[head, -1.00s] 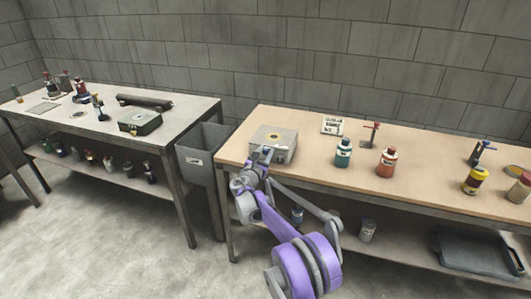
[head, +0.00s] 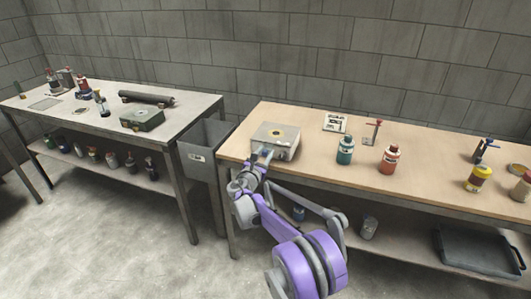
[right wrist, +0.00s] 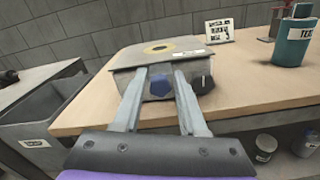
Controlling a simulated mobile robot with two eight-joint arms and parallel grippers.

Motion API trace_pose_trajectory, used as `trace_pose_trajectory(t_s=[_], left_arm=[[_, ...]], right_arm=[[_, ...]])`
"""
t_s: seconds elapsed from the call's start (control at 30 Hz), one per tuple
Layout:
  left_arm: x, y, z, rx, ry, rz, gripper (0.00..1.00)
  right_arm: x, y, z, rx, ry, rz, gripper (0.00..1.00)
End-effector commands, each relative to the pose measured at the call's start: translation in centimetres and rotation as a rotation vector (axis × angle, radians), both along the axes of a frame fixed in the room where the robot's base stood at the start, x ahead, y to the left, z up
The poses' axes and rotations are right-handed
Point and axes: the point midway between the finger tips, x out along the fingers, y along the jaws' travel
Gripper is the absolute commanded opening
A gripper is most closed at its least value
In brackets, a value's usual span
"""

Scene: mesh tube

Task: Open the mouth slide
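A grey metal box (head: 288,146) with a yellow ring on its top stands at the left front of the wooden bench. In the right wrist view the same box (right wrist: 185,54) fills the middle, with a blue knob (right wrist: 160,86) and a black knob (right wrist: 204,84) on its front. No part is clearly recognisable as the mouth slide. My right gripper (head: 263,152) is at the box's front. In the wrist view its fingers (right wrist: 160,72) are apart, one on each side of the blue knob; I cannot tell whether they touch it. My left gripper is out of view.
A teal bottle (head: 345,150), a red bottle (head: 389,159), a small sign (head: 335,122) and a red-topped stand (head: 373,132) are right of the box. A grey bin (head: 200,163) stands between this bench and the left table (head: 180,112).

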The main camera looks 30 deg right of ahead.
Motion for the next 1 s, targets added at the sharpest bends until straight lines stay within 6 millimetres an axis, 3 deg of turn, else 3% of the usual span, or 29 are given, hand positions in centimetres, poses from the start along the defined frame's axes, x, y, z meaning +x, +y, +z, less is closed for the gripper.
trace_pose_trajectory(t_s=[0.1,0.47,1.0], left_arm=[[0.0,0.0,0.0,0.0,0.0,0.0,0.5],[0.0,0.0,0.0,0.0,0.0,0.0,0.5],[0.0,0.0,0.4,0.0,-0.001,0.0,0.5]], right_arm=[[0.0,0.0,0.0,0.0,0.0,0.0,0.59],[-0.4,0.5,0.0,0.0,0.0,0.001,0.59],[-6.4,7.6,0.0,0.001,0.0,0.002,0.59]])
